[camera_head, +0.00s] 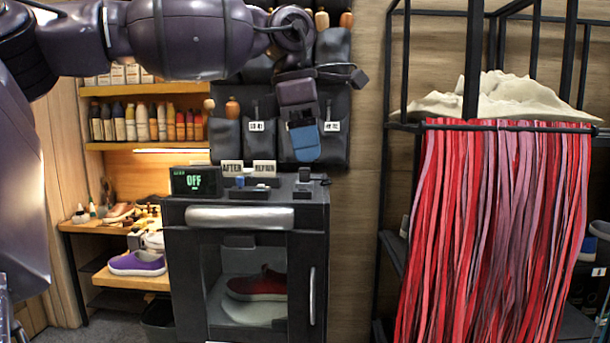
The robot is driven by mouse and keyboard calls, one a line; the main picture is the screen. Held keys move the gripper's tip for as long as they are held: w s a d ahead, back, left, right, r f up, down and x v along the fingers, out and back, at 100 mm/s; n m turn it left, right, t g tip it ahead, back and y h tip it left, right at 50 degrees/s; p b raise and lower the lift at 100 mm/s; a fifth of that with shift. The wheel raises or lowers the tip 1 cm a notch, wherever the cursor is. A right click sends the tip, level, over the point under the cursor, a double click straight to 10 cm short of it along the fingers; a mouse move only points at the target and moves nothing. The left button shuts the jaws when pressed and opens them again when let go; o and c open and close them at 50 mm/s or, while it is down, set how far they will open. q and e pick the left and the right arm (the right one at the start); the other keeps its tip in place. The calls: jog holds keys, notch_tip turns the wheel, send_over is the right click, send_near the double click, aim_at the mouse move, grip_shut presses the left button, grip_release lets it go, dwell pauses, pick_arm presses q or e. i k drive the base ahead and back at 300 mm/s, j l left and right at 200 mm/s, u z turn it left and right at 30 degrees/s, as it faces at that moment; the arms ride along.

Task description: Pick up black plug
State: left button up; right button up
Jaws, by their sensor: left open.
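A small dark upright piece, which looks like the black plug (304,175), stands at the right of the top of a black cleaning machine (180,255). It is small and dark against the machine, so its exact shape is hard to tell. My left arm comes in along the top, and my left gripper (305,155) hangs downward from it, just above the plug. The gripper is open, with nothing visible between its fingers; it is seen nearly side-on, so one finger is largely hidden. My right gripper is not in view.
The machine's display (195,181) reads OFF, and a red shoe (258,285) sits behind its window. Small cards (265,168) stand on top. Shelves with bottles (150,122) and a purple shoe (137,263) are left. A black rack with red strips (495,230) is right.

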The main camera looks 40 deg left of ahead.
aim_at(304, 173)
jog(key=i+j, duration=1.05)
jog(key=j, duration=0.3)
